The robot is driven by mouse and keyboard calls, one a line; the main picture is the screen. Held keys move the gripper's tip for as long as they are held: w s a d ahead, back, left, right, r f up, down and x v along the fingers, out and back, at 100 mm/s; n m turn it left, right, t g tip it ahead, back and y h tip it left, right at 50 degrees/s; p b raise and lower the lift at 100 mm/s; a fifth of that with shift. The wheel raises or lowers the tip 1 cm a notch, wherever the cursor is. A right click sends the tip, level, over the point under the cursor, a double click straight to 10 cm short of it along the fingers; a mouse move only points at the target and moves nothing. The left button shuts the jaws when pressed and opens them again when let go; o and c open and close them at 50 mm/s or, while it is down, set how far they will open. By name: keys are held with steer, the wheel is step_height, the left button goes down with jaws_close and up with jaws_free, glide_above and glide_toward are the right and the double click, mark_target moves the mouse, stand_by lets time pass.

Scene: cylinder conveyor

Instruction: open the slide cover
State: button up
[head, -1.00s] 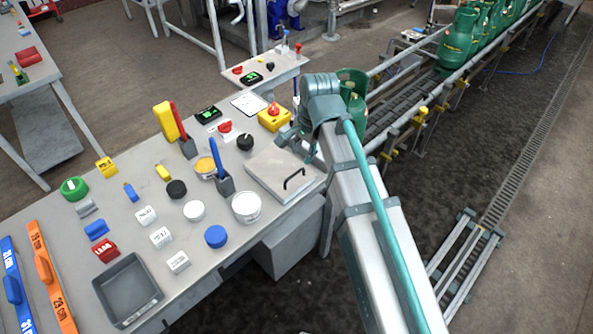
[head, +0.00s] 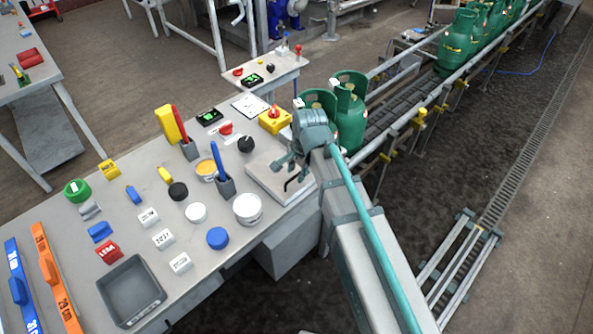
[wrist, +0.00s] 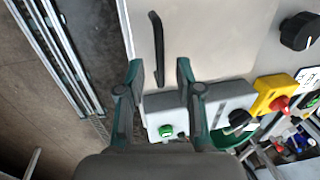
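The slide cover is a flat light-grey plate with a black bar handle, near the right edge of the workbench. In the head view the cover (head: 264,180) is partly hidden by my gripper (head: 287,164), which hangs over its far right part. The handle (head: 292,185) shows just below the gripper. In the wrist view the cover (wrist: 205,40) fills the upper middle. My gripper (wrist: 158,72) is open, its two fingers apart. The handle (wrist: 157,45) runs lengthwise, with its lower end in the gap between the fingers. I see no contact, and the height above the handle is unclear.
A yellow box with a red knob (head: 275,121) and a black knob (head: 246,144) stand near the cover. A white tub (head: 247,209) and a grey holder with a blue tool (head: 225,186) are to its left. Green cylinders (head: 350,110) stand on the conveyor behind my arm.

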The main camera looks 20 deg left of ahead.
steer(key=shift+a+f, duration=0.1)
steer(key=shift+f, duration=0.3)
jaws_close()
